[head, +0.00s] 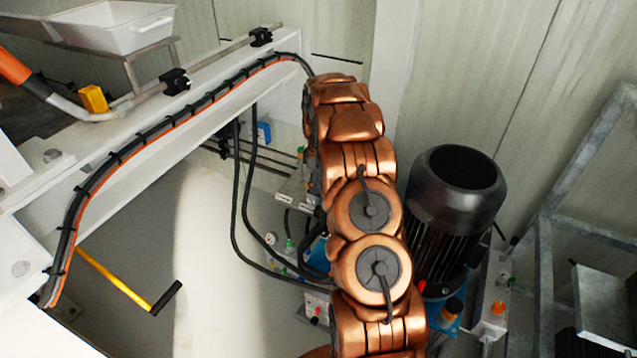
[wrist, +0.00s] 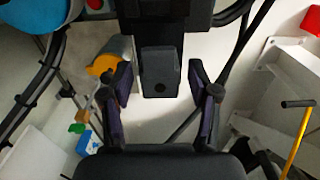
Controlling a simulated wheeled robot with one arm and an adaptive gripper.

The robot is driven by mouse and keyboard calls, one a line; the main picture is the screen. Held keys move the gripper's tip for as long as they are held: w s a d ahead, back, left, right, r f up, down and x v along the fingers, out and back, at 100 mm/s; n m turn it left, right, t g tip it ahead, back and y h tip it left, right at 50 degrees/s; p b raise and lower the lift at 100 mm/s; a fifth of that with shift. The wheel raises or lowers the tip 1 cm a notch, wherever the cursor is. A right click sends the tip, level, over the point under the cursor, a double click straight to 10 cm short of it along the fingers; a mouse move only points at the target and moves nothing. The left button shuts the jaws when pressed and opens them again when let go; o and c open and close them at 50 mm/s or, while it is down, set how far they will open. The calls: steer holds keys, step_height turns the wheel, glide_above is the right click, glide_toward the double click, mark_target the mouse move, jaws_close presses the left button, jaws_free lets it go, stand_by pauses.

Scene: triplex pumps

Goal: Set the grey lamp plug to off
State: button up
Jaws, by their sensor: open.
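My gripper (wrist: 160,80) shows in the wrist view with its two dark fingers spread apart. A dark grey block (wrist: 160,68) with a small round spot near its lower end stands in the gap between the fingertips, under a black housing. It may be the grey lamp plug, but I cannot tell for sure. Clear gaps show on both sides of it, and neither finger appears to touch it. In the head view my copper-coloured arm reaches up the middle and hides the gripper. No lamp plug can be made out there.
A black motor (head: 455,200) stands right of my arm, near a grey metal frame (head: 545,270). A white beam (head: 190,100) carries cables at the left. A yellow crank with a black grip (head: 125,282) hangs below it; it also shows in the wrist view (wrist: 298,140).

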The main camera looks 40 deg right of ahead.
step_height(320, 180, up, 12)
stand_by(0.6)
stand_by(0.5)
